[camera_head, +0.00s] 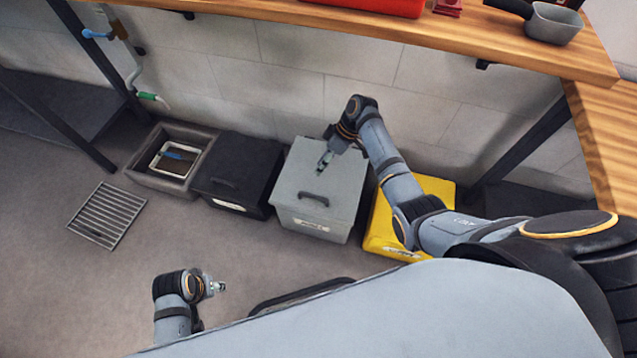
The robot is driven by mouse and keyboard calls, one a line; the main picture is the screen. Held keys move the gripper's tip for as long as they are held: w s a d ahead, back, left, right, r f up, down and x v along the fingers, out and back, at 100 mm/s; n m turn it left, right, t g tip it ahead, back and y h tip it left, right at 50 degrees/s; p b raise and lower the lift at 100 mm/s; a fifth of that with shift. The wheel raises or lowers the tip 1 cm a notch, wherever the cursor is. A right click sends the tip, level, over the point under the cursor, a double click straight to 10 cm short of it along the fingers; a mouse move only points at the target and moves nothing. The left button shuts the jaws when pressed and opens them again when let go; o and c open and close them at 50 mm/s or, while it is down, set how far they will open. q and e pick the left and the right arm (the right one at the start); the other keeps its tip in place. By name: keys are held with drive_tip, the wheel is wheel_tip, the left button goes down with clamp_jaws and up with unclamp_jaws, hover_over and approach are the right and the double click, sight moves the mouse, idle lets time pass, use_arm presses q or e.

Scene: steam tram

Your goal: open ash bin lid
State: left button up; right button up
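A grey bin (318,222) stands on the floor by the wall, with its flat grey lid shut and a dark handle (314,199) near the lid's front edge. Its front label is too small to read, so I cannot tell by label which bin is the ash bin. My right gripper (325,161) is over the rear left part of the grey lid, behind the handle and apart from it. Its fingers look close together, but their opening is unclear. My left gripper (219,287) is low over the floor at the front left, away from the bins, its fingers too small to judge.
A black lidded bin (238,180) and an open dark box (150,177) stand left of the grey bin. A yellow bin (437,190) stands right, partly behind my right arm. A floor grate (107,215) lies left. A wooden counter (440,33) overhangs behind. The front floor is clear.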

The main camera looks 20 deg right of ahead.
use_arm(q)
drive_tip(key=shift+w+a+f+b, duration=0.1)
drive_tip(key=shift+w+f+b, duration=0.3)
drive_tip(key=shift+f, duration=0.2)
drive_tip(key=shift+w+f+b, duration=0.25)
drive_tip(key=shift+f+b, duration=0.2)
drive_tip(key=shift+f, duration=0.15)
use_arm(e)
drive_tip(key=f, duration=0.1)
drive_tip(key=s+a+f, duration=0.1)
drive_tip(key=f, duration=0.1)
drive_tip(key=s+f, duration=0.1)
drive_tip(key=f, duration=0.1)
drive_tip(key=shift+s+a, duration=0.25)
drive_tip(key=shift+a, duration=0.15)
